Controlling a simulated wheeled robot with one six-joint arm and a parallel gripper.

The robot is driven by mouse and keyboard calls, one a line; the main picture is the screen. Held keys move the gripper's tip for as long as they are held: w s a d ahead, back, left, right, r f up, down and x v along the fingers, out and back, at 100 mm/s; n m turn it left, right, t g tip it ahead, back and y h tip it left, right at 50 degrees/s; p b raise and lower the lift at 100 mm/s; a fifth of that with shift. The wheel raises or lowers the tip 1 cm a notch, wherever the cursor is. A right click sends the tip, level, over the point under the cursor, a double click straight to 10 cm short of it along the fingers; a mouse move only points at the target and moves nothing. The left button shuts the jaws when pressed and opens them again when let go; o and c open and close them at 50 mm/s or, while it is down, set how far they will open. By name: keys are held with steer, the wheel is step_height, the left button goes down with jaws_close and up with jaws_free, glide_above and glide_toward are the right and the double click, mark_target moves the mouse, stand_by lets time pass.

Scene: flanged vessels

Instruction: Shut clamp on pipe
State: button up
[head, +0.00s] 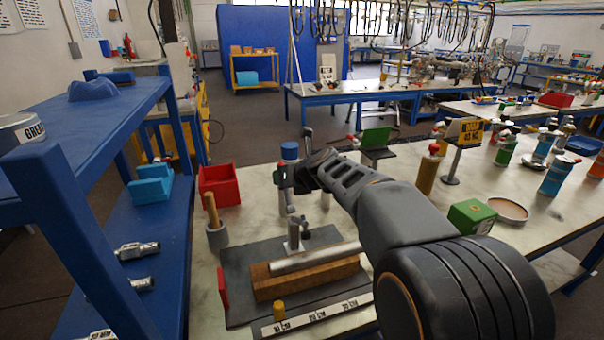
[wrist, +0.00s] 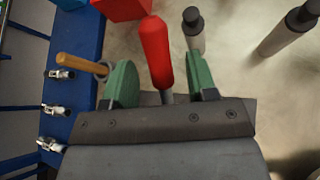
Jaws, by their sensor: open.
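The grey pipe (head: 318,257) lies along a wooden block (head: 305,282) on a dark base plate (head: 236,272). A metal clamp (head: 293,238) stands at the far side of the pipe. My gripper (head: 290,180) is above the clamp; my arm hides part of this area. In the wrist view my gripper (wrist: 161,82) has its two green fingers apart. A red handle (wrist: 157,50) on a thin metal rod shows between the fingers, with gaps on both sides. It appears to be the clamp's lever. The clamp's contact with the pipe cannot be made out.
A red bin (head: 220,185) and a grey cup (head: 217,237) with a wooden handle are left of the plate. A blue-capped cylinder (head: 289,151) stands behind my gripper. A yellow sign (head: 465,131), a green box (head: 472,217) and several bottles occupy the right.

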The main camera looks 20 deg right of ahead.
steer(key=p+v, duration=0.2)
steer(key=v, duration=1)
steer(key=shift+s, duration=0.2)
steer(key=shift+c, duration=0.4)
